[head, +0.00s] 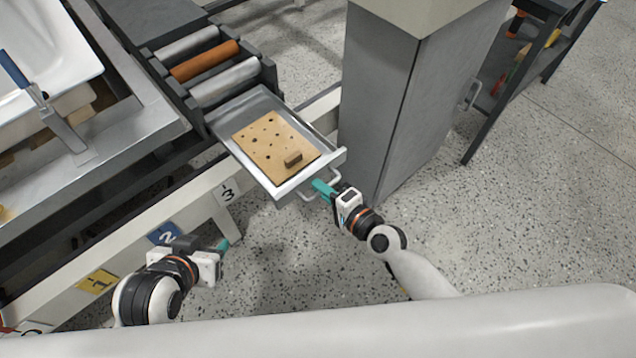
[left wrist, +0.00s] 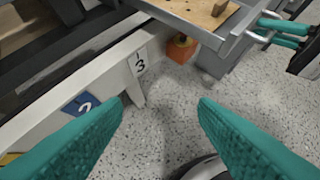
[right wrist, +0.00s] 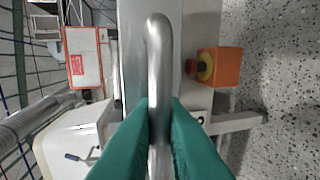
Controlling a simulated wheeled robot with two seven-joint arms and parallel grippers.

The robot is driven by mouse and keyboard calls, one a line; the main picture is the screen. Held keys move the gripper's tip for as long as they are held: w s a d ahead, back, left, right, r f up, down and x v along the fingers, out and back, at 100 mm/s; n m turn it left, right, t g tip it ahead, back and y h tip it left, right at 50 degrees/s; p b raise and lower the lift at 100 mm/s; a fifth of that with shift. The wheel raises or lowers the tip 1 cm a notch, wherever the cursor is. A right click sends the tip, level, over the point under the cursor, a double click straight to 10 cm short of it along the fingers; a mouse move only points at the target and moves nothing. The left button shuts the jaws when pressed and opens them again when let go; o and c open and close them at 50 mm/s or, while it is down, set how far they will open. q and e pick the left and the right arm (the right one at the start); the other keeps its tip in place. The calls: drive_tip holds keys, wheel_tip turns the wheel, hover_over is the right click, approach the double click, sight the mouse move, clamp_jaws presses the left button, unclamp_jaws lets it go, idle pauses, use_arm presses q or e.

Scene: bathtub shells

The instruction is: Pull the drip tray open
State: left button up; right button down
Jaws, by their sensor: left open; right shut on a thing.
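The drip tray (head: 240,108) is a metal tray that extends out from beneath the rollers, with a tan perforated board (head: 268,140) and a small brown block (head: 293,159) in it. Its bar handle (right wrist: 158,60) is on the tray's outer end. My right gripper (head: 318,188) is shut on this handle, with teal fingers on both sides of the bar in the right wrist view. My left gripper (head: 223,246) is open and empty, low beside the white rail. Its two teal fingers stand apart in the left wrist view (left wrist: 162,105).
A grey cabinet (head: 385,110) stands just right of the tray. Rollers (head: 205,62) lie behind the tray. The white rail (head: 125,262) carries numbered labels. An orange box with a red button (right wrist: 220,66) is below the tray. Speckled floor (head: 500,220) is open at right.

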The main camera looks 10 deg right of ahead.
drive_tip(key=shift+s+d, duration=0.1)
drive_tip(key=shift+d, duration=0.05)
drive_tip(key=c, duration=1.8)
unclamp_jaws()
drive_tip(key=shift+c, duration=0.2)
use_arm(q)
drive_tip(key=shift+s+a+f+g+p, duration=0.2)
drive_tip(key=shift+s+f+g, duration=0.15)
drive_tip(key=shift+s, duration=0.3)
drive_tip(key=shift+s+a+f+g+p, duration=0.1)
drive_tip(key=shift+s+a+f+g, duration=0.1)
drive_tip(key=shift+s+g, duration=0.3)
use_arm(e)
drive_tip(key=v, duration=1.2)
use_arm(q)
drive_tip(key=shift+s, duration=0.1)
